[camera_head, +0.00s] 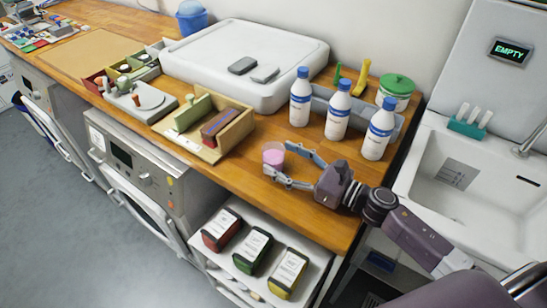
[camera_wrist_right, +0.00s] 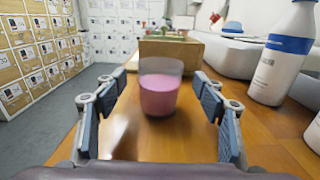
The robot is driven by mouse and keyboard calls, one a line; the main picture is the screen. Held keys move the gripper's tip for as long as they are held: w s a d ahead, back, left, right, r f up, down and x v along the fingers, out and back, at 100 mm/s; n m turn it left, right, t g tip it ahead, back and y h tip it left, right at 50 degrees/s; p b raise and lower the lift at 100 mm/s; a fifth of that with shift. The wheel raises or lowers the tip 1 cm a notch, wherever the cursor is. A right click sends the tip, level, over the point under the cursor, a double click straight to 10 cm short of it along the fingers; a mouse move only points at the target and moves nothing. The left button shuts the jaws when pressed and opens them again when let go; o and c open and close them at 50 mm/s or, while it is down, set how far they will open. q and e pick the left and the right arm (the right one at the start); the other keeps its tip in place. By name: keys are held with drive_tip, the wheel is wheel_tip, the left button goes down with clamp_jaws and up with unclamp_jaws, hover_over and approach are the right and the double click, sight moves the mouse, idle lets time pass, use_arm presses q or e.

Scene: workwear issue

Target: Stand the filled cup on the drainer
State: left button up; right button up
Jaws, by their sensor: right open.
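A clear cup (camera_head: 273,155) with pink contents stands upright on the wooden counter, left of the white bottles. It also shows in the wrist view (camera_wrist_right: 159,90), partly filled. My right gripper (camera_head: 280,162) is open, with its fingertips reaching either side of the cup. In the wrist view the two fingers (camera_wrist_right: 158,95) flank the cup, with a visible gap on each side. The white sink (camera_head: 440,190) is at the right, with a grey slotted panel (camera_head: 457,174) inside; I cannot tell for sure which thing is the drainer. My left gripper is not in view.
White bottles with blue caps (camera_head: 338,117) stand close behind my right gripper. A wooden divided box (camera_head: 238,133) and a large white lid (camera_head: 225,55) are further left. A green-lidded pot (camera_head: 396,90) stands behind the bottles. The counter's front edge is near the cup.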

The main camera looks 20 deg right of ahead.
sight(282, 158)
drive_tip(key=x, duration=0.3)
drive_tip(key=shift+w+a+p, duration=0.1)
drive_tip(key=shift+p, duration=0.25)
drive_tip(key=c, duration=1.2)
drive_tip(key=shift+c, duration=0.7)
drive_tip(key=shift+r, duration=0.25)
